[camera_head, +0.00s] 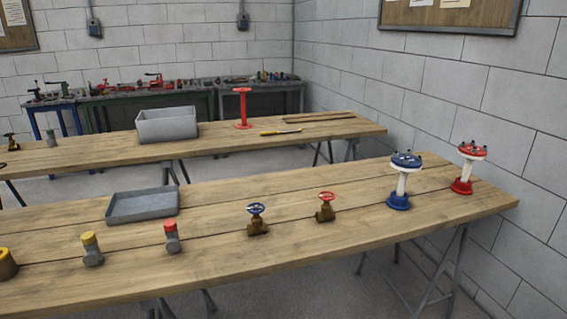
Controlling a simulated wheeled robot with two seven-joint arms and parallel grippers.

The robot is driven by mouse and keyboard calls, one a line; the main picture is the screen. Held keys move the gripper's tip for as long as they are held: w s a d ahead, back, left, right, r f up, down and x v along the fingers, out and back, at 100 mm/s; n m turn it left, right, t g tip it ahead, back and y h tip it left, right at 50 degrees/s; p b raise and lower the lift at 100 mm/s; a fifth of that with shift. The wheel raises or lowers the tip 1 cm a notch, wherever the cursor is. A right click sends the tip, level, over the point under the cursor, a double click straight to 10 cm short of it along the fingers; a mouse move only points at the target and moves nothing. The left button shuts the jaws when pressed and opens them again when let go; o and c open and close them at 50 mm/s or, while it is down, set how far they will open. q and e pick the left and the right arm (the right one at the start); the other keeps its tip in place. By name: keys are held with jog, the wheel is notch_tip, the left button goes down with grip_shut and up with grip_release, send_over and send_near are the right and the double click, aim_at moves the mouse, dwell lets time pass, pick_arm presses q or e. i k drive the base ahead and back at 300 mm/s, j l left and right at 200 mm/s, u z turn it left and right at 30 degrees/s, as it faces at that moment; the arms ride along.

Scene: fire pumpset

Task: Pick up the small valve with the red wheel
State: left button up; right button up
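The small valve with the red wheel (326,206) stands upright on the near wooden table (290,270), right of the middle. It has a brass-brown body and a red handwheel on top. A similar small valve with a blue wheel (257,219) stands to its left. Neither of my grippers shows in the head view, and nothing covers the red-wheel valve.
Left of the valves are a red-capped grey fitting (171,237), a yellow-capped one (92,249) and a grey tray (143,206). Right are taller blue (402,182) and red (467,169) stands. A second table (300,138) lies behind, with a floor gap between.

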aim_at(327, 214)
jog(key=i+l+z, duration=0.25)
jog(key=i, duration=0.3)
jog(key=i+z, duration=0.3)
jog(key=i, duration=0.3)
